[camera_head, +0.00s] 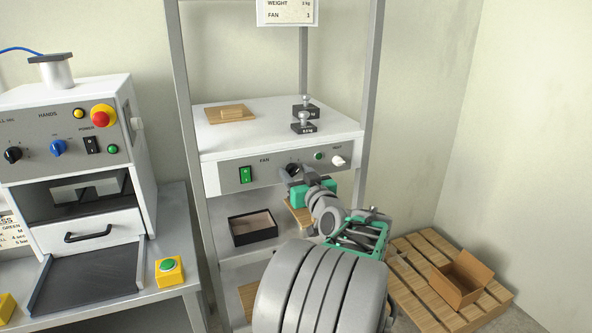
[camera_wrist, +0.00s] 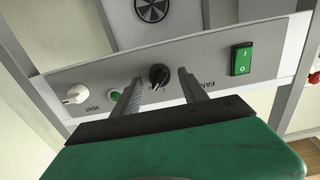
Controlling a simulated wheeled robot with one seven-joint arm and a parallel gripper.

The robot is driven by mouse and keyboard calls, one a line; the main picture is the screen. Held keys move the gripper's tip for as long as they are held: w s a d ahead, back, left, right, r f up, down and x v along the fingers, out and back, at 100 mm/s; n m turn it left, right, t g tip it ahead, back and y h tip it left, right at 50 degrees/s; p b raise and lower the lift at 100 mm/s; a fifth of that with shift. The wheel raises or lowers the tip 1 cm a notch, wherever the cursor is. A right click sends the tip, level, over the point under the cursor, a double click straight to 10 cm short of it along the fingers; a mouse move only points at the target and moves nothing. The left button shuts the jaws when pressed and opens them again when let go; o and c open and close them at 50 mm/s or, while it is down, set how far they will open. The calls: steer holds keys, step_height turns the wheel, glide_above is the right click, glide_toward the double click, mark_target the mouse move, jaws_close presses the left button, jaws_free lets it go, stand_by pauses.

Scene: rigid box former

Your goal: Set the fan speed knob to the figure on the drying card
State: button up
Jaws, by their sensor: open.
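The drying card (camera_head: 287,10) hangs at the top of the rack in the head view, its upper part cut off; it reads "WEIGHT 2 kg" and "FAN 1". The fan knob (camera_head: 293,168) is black and sits on the grey front panel of the white dryer unit, right of the word FAN. In the wrist view the knob (camera_wrist: 158,76) lies between my two fingertips, with a gap on each side. My gripper (camera_wrist: 160,80) is open in front of the panel; it also shows in the head view (camera_head: 297,178). The knob's setting cannot be read clearly.
A green switch (camera_head: 245,174), a green lamp (camera_head: 318,156) and a white vent knob (camera_head: 338,161) share the panel. A black-edged box (camera_head: 252,227) sits on the shelf below.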

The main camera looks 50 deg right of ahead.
steer(key=shift+w+d, duration=0.1)
steer(key=shift+w, duration=0.1)
jaws_close()
stand_by(0.4)
